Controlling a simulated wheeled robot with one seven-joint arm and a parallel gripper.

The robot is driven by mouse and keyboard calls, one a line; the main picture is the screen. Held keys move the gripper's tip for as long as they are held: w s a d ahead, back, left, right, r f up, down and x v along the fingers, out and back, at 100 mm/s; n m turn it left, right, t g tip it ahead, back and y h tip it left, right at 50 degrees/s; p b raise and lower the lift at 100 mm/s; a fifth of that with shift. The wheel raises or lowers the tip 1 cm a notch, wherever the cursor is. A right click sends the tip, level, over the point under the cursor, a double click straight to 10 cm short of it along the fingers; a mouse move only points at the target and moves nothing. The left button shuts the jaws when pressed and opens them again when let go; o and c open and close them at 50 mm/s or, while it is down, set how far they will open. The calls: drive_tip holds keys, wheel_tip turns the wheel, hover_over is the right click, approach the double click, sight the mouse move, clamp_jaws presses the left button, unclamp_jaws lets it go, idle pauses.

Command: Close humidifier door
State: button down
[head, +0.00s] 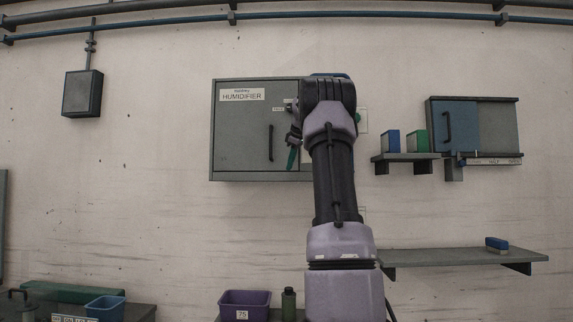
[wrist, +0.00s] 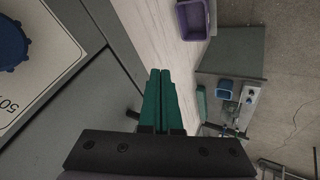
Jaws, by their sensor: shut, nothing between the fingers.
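The grey humidifier cabinet (head: 240,165) hangs on the wall, with a HUMIDIFIER label at its upper left. Its door has a dark upright handle (head: 271,143); the door looks about flush in the head view, but I cannot tell whether it is fully closed. My arm hides the cabinet's right part. My gripper (head: 292,158) is just right of the handle, in front of the cabinet. In the wrist view its green fingers (wrist: 160,90) are together and empty, beside a grey panel. A white placard (wrist: 50,70) with a blue knob (wrist: 10,43) shows at the left there.
To the right are a small shelf (head: 405,157) with a blue and a green box, and a sliding-door cabinet (head: 497,125). A lower shelf (head: 460,258) holds a blue block. A purple bin (head: 245,304) and a green bottle (head: 289,303) stand below. The wall left of the humidifier is mostly clear.

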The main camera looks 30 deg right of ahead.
drive_tip(key=d+v, duration=0.1)
drive_tip(key=v, duration=0.9)
drive_tip(key=s+a+f+m, duration=0.2)
drive_tip(key=s+a, duration=0.2)
drive_tip(key=a, duration=0.7)
drive_tip(key=s+a+f+m+y, duration=0.2)
drive_tip(key=s+a+f+m, duration=0.3)
drive_tip(key=s+a, duration=0.65)
drive_tip(key=s+a+f+m, duration=0.2)
drive_tip(key=s+a+f, duration=0.3)
drive_tip(key=s+f, duration=0.2)
drive_tip(key=s+a+f+m+y, duration=0.1)
drive_tip(key=s+a+f, duration=0.5)
drive_tip(key=f, duration=0.6)
drive_tip(key=shift+s+f+m, duration=0.15)
drive_tip(key=shift+s+m, duration=0.55)
drive_tip(key=shift+s, duration=0.55)
drive_tip(key=c, duration=1.5)
unclamp_jaws()
drive_tip(key=shift+c, duration=0.2)
